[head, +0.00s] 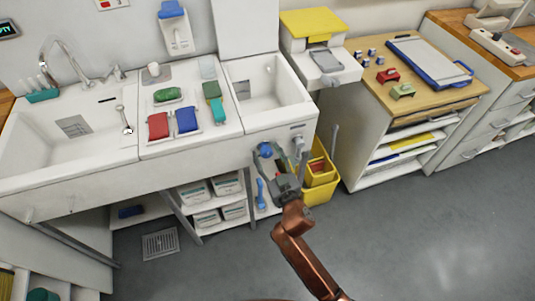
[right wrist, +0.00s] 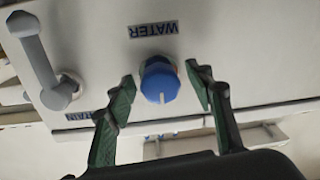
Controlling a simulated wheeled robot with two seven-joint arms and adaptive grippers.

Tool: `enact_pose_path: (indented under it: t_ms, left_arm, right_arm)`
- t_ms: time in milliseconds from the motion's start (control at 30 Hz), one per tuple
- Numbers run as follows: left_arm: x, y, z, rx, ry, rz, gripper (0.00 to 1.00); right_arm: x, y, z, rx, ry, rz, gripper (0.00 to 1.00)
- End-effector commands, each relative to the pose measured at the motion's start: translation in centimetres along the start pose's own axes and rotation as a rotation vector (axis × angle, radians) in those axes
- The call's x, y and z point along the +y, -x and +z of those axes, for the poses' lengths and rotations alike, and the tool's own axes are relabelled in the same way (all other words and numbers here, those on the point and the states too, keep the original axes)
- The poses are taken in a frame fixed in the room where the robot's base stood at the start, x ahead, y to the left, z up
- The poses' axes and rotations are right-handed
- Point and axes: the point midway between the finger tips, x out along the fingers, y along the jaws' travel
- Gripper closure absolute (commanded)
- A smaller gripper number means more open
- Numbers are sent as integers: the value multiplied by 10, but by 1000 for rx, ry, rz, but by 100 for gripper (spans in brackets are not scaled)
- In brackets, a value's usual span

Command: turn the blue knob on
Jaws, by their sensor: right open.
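The blue knob (head: 265,149) sits on the white front panel below the small right-hand sink. In the right wrist view the blue knob (right wrist: 159,82) has a pale pointer mark on its lower edge and lies under a label reading WATER. My right gripper (head: 277,160) is open in front of the panel. In the right wrist view its two green-lined fingers (right wrist: 160,94) stand on either side of the knob, with visible gaps, and do not appear to touch it. My left gripper is not in view.
A grey lever handle (head: 299,144) is on the same panel, right of the knob. A yellow bin (head: 320,180) stands below it. Shelves with white boxes (head: 194,193) are under the sink counter (head: 150,150). The grey floor in front is clear.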

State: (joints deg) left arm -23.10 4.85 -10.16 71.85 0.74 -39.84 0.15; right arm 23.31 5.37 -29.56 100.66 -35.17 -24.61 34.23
Motion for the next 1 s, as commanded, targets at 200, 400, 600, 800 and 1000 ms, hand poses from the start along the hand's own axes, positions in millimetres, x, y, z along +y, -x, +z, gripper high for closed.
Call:
enact_pose_path:
  t_ms: [200,400,600,800,1000]
  left_arm:
    - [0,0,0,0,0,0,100]
    - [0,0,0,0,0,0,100]
    - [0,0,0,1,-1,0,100]
    - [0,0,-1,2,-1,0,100]
    - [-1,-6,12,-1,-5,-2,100]
  right_arm:
    - [0,0,0,0,0,0,61]
    - [0,0,0,-1,0,0,75]
    - [0,0,0,-1,0,-1,88]
    - [0,0,0,-1,4,-1,94]
    - [0,1,-1,-3,47,0,94]
